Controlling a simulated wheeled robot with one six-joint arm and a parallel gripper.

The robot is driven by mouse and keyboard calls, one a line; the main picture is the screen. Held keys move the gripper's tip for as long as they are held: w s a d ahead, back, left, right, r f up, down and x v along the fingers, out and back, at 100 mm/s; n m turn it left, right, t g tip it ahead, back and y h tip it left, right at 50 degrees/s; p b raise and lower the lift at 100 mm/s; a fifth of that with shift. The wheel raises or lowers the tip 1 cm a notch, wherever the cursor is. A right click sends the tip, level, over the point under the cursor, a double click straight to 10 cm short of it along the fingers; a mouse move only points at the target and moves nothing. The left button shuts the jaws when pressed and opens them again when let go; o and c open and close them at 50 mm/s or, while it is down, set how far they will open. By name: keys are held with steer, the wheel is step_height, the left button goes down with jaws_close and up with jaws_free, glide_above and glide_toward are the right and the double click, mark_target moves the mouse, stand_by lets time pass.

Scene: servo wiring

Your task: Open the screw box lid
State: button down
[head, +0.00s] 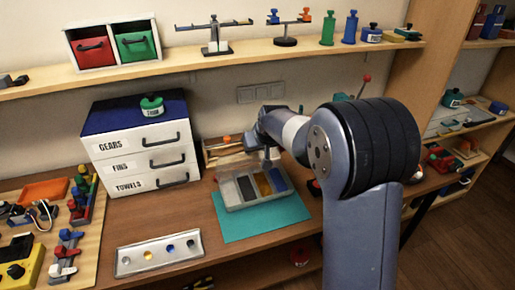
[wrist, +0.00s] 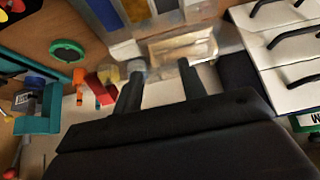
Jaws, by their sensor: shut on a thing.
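The screw box (head: 235,203) sits on a teal mat (head: 283,217) on the workbench. Its compartments show grey, dark, yellow and blue contents. My gripper (head: 270,158) reaches down at the far edge of the box, partly hidden by my arm in the head view. In the wrist view my gripper (wrist: 161,70) has its two dark fingers apart, with a pale, see-through edge of the screw box lid (wrist: 180,45) at their tips. It is shut on the lid there, though the exact gripped part is blurred. The colored compartments lie just beyond the fingertips.
A white drawer cabinet (head: 140,150) stands left of the box. A metal tray with round wells (head: 160,252) lies in front. A wooden board (head: 90,235) with colored parts is at far left. A loaded shelf (head: 255,60) runs above. Bench between tray and mat is clear.

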stand_by(0.4)
steer(key=c, duration=0.8)
jaws_free()
steer(key=shift+c, duration=0.2)
steer(key=shift+s, duration=0.1)
steer(key=b+v, duration=0.2)
steer(key=v, duration=0.8)
steer(key=shift+s+r, duration=0.2)
steer(key=shift+r, duration=0.15)
steer(key=shift+f, duration=0.1)
steer(key=p+x, duration=0.2)
steer(key=x, duration=0.8)
steer(key=shift+w+f, duration=0.25)
steer(key=shift+r, duration=0.1)
